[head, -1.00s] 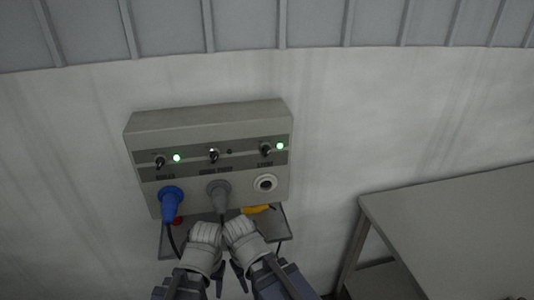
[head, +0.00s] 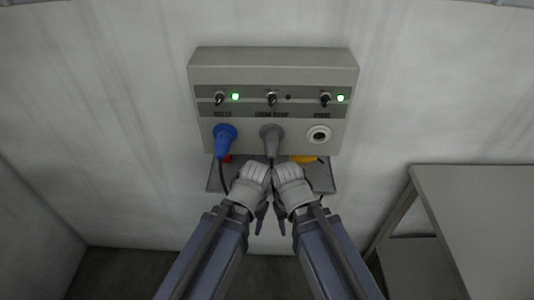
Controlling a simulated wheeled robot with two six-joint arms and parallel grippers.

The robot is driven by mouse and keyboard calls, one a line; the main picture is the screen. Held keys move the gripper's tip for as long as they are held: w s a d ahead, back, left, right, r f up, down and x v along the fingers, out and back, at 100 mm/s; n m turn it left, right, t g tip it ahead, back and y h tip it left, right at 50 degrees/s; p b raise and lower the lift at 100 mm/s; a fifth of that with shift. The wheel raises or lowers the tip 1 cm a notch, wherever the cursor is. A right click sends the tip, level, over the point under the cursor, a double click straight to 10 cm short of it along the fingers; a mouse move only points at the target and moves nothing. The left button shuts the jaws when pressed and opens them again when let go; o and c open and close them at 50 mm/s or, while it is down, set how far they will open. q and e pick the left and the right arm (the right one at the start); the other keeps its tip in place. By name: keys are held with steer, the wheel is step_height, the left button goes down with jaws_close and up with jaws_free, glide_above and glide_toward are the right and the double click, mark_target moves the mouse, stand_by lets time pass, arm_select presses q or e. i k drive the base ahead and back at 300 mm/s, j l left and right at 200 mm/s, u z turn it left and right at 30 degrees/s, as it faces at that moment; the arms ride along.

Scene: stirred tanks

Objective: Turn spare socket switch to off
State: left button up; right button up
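A grey wall panel (head: 273,62) carries three toggle switches in a row. The right switch (head: 325,98) sits above an empty round socket (head: 319,134), which fits the spare one; its label is too small to read. The exact lever position is hard to tell. My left gripper (head: 256,174) and my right gripper (head: 287,173) are side by side below the panel, in front of the small shelf, apart from the switches. I see no object held, but their fingers are too unclear to read.
A blue plug (head: 225,140) and a grey plug (head: 271,139) sit in the left and middle sockets. Left lamp (head: 235,97) is green; middle lamp (head: 288,97) is dark. A grey table (head: 470,195) stands right.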

mark_target(325, 99)
steer(key=k+l+z, duration=0.25)
steer(key=k+l, duration=0.15)
steer(key=k+l+z, duration=0.3)
steer(key=l, duration=0.15)
